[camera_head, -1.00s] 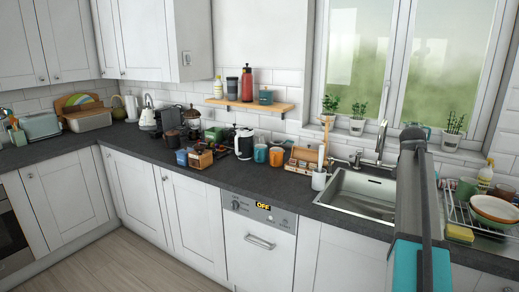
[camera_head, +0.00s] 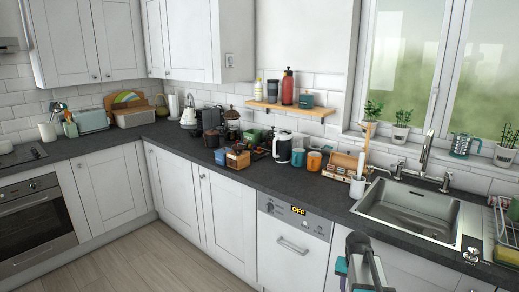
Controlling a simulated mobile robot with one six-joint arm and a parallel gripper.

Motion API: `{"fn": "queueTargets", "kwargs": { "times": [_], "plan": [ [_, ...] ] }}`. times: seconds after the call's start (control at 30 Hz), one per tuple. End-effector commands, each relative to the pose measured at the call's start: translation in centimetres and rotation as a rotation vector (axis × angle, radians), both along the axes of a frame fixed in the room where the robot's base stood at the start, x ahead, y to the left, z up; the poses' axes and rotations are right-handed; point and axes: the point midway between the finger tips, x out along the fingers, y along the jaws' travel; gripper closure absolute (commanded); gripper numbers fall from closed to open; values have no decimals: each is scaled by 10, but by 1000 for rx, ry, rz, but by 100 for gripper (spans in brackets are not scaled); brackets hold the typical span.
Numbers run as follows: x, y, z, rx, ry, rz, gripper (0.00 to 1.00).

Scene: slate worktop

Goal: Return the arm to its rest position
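Part of my arm shows at the bottom edge of the head view, right of centre, as a grey link with a teal piece beside it. It is in front of the white cabinets below the sink. The slate worktop (camera_head: 330,192) runs along the wall behind my arm.
The sink (camera_head: 405,208) with its tall tap (camera_head: 426,150) lies right of centre. A small dark item (camera_head: 473,250) is near the worktop edge beside it. A wooden box (camera_head: 342,165), mugs and a kettle (camera_head: 283,147) crowd the worktop's middle. The floor (camera_head: 165,265) at left is clear.

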Motion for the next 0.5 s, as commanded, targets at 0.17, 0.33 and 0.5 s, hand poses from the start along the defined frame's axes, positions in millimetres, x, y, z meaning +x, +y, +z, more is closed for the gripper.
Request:
{"fn": "queueTargets", "kwargs": {
  "times": [0.17,0.33,0.5],
  "plan": [
    [-33,59,-47,35,35,166,53],
    [-64,106,-83,65,63,309,53],
    [-92,140,-108,88,84,422,53]
  ]
}}
